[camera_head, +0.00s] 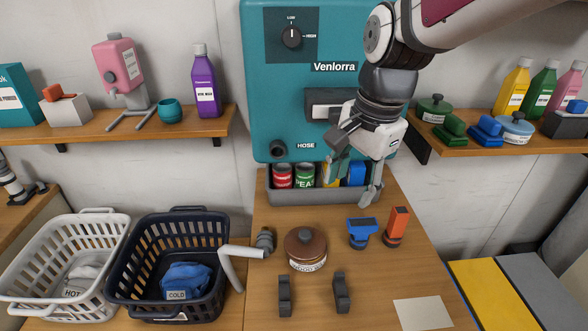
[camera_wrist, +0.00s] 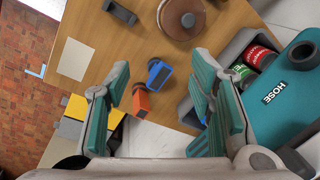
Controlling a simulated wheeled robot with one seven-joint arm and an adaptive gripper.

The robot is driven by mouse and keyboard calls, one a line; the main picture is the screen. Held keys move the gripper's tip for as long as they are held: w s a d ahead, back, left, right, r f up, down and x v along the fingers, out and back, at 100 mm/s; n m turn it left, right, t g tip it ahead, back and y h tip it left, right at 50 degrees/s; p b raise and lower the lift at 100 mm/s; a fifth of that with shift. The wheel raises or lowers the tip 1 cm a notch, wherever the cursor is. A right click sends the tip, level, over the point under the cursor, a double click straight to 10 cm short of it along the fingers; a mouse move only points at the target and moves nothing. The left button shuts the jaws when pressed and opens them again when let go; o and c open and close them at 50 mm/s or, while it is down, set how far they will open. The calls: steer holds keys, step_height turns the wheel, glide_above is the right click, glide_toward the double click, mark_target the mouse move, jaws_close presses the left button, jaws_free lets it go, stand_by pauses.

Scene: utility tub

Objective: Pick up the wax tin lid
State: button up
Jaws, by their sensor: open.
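A round tin with a white label (camera_head: 307,265) stands upright on the wooden table. Its brown wax tin lid (camera_head: 293,244) with a dark knob is seated on top. In the wrist view the lid (camera_wrist: 172,22) is at the top edge, partly cut off. My gripper (camera_head: 355,180) is open and empty, above and behind the lid to its right, in front of the teal machine's tray. In the wrist view my gripper's fingers (camera_wrist: 161,80) are spread wide, with the lid beyond their tips.
A blue tool (camera_head: 362,232) and an orange tool (camera_head: 396,227) stand right of the tin. Two dark upright holders (camera_head: 285,295) are in front of it, a grey pipe piece (camera_head: 231,262) to its left. The tray (camera_head: 315,197) holds cans. Dark (camera_head: 122,270) and white baskets stand left.

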steer(key=w+a+f+m+g+h+p, duration=0.1)
steer(key=w+a+f+m+p, duration=0.1)
steer(key=w+a+f+m, duration=0.45)
glide_above(305, 233)
steer(key=shift+m, duration=0.25)
steer(key=f, duration=0.9)
steer(key=shift+s, duration=0.4)
steer(key=shift+w+f+p, duration=0.2)
steer(key=shift+f+p, duration=0.05)
steer(key=shift+f, duration=1.15)
steer(key=shift+w+f+p, duration=0.2)
steer(key=shift+f+p, duration=0.05)
steer(key=shift+f, duration=1.15)
jaws_close()
